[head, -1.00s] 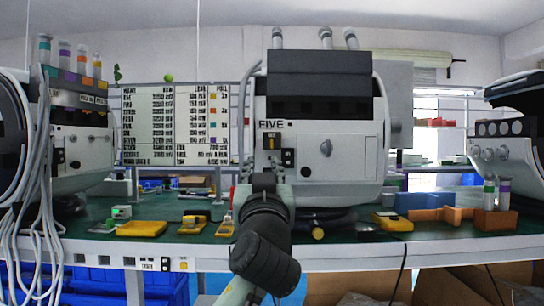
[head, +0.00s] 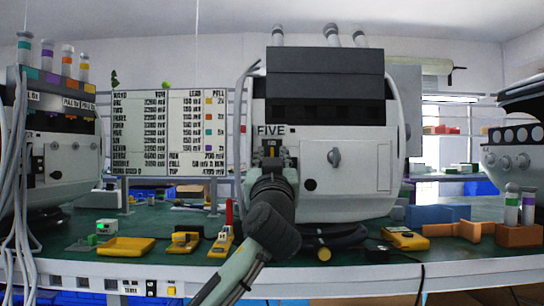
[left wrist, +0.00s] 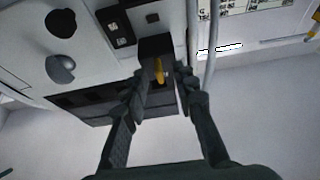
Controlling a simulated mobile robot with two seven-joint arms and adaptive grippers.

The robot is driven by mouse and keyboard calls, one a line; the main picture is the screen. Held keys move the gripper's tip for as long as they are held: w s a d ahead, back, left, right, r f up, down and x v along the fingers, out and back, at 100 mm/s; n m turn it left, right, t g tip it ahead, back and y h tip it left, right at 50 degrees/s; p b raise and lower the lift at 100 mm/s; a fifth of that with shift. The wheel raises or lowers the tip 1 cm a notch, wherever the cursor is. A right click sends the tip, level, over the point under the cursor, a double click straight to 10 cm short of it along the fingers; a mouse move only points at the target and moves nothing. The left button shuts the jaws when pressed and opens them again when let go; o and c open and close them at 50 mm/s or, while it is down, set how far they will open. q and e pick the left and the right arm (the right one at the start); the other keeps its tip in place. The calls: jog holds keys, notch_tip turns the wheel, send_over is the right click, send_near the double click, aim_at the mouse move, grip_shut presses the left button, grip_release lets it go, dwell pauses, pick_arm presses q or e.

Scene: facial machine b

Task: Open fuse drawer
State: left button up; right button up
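The white machine marked FIVE (head: 350,165) stands at the centre of the head view. In the left wrist view, a black block with a yellow handle (left wrist: 159,70), seemingly the fuse drawer, stands out from its white face. My left gripper (head: 272,155) is in front of the machine, just below the FIVE label, and hides most of that part in the head view. In the left wrist view, the left gripper's (left wrist: 162,78) two fingers are apart, on either side of the yellow handle, with gaps showing. I cannot tell how deep the fingertips reach. My right gripper is out of view.
A round knob (left wrist: 60,68) and a black switch panel (left wrist: 116,26) sit beside the block. A grey cable (left wrist: 212,45) runs close to the fingers. Yellow tools (head: 186,242) lie on the green bench, and other machines (head: 65,165) flank it.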

pick_arm(q)
jog(key=shift+w, duration=0.1)
grip_shut()
dwell(0.4)
jog(key=s, duration=0.5)
jog(key=shift+s+b, duration=0.1)
jog(key=shift+b, duration=0.25)
grip_release()
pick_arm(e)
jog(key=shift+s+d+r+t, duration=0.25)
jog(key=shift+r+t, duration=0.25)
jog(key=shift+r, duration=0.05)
pick_arm(q)
jog(key=shift+s, duration=0.1)
jog(key=v, duration=1.1)
jog(key=shift+s+f, duration=0.2)
jog(key=shift+s, duration=0.15)
